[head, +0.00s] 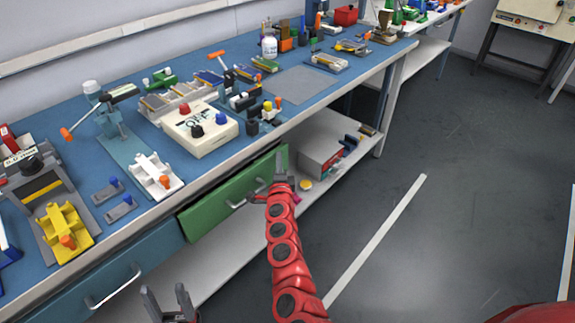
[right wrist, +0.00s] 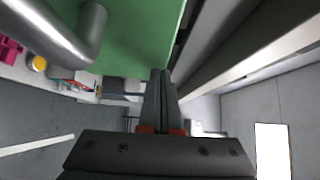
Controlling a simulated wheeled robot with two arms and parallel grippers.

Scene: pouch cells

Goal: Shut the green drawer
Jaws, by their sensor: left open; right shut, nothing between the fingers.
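The green drawer (head: 222,204) is under the front edge of the blue-topped bench, with a grey bar handle (head: 246,195) on its front. Its front appears to stand slightly out; the head view does not show how far. My right gripper (head: 280,160) is shut and empty at the drawer front's right end, beyond the handle. In the right wrist view, its closed fingertips (right wrist: 160,74) overlap the lower edge of the green front (right wrist: 135,40); contact cannot be told. The handle (right wrist: 75,35) shows at left. My left gripper (head: 168,302) is open and empty at the bottom, below the blue drawer.
A blue drawer (head: 125,275) with its own handle is left of the green one. A white lower shelf (head: 225,250) runs beneath and holds a grey box (head: 318,150). Tools and fixtures crowd the bench top (head: 210,165). The grey floor (head: 440,210) to the right is clear.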

